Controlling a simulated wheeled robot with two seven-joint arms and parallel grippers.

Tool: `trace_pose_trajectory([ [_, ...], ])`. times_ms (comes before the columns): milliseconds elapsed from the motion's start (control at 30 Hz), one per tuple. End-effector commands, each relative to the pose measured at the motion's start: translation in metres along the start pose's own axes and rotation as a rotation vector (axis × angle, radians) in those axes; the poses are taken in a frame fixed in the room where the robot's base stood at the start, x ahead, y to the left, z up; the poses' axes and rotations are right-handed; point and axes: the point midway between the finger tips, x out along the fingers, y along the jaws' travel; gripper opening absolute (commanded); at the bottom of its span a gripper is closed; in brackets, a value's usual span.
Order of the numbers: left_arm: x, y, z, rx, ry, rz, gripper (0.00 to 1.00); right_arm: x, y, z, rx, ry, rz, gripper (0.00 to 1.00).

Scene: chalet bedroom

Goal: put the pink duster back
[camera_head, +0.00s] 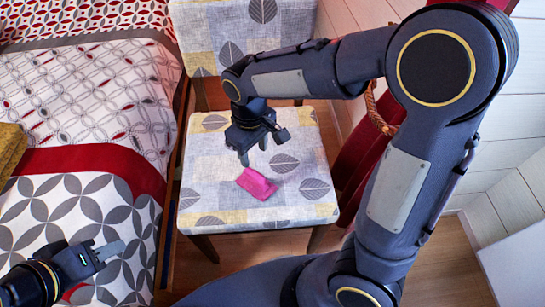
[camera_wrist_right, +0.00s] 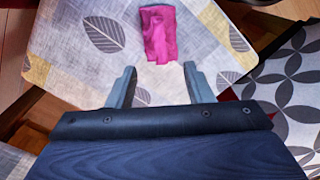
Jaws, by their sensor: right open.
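The pink duster (camera_head: 257,184) lies crumpled on the patterned seat of a chair (camera_head: 210,207). In the right wrist view, the duster (camera_wrist_right: 158,34) lies just beyond the fingertips, on the leaf-print seat (camera_wrist_right: 75,65). My right gripper (camera_head: 262,149) is open and empty above the seat, behind the duster in the head view. Its two fingers are spread apart in the right wrist view (camera_wrist_right: 160,70), with clear seat between them. My left gripper (camera_head: 103,253) is over the bed at the lower left; its finger gap is not clear.
A bed (camera_head: 90,85) with a grey, white and red patterned cover fills the left side. The chair's backrest (camera_head: 235,30) stands at the far side of the seat. Wooden floor shows at the lower right.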

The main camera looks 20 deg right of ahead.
Motion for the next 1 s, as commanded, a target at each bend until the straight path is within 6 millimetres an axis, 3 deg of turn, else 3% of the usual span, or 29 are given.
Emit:
trace_pose_trajectory([
  [133,0.000,0.000,0.000,0.000,0.000,0.000,0.36,-0.004,0.003,0.005,0.019,0.013,-0.015,0.47],
  [233,0.000,0.000,0.000,0.000,0.000,0.000,0.36,-0.017,0.010,0.022,0.079,0.059,-0.064,0.47],
  [500,0.000,0.000,0.000,0.000,0.000,0.000,0.36,-0.059,0.022,0.118,0.380,0.315,-0.236,0.47],
  [700,0.000,0.000,0.000,0.000,0.000,0.000,0.36,-0.066,0.010,0.167,0.556,0.483,-0.255,0.47],
  [1000,0.000,0.000,0.000,0.000,0.000,0.000,0.36,-0.062,0.002,0.185,0.637,0.559,-0.241,0.47],
])
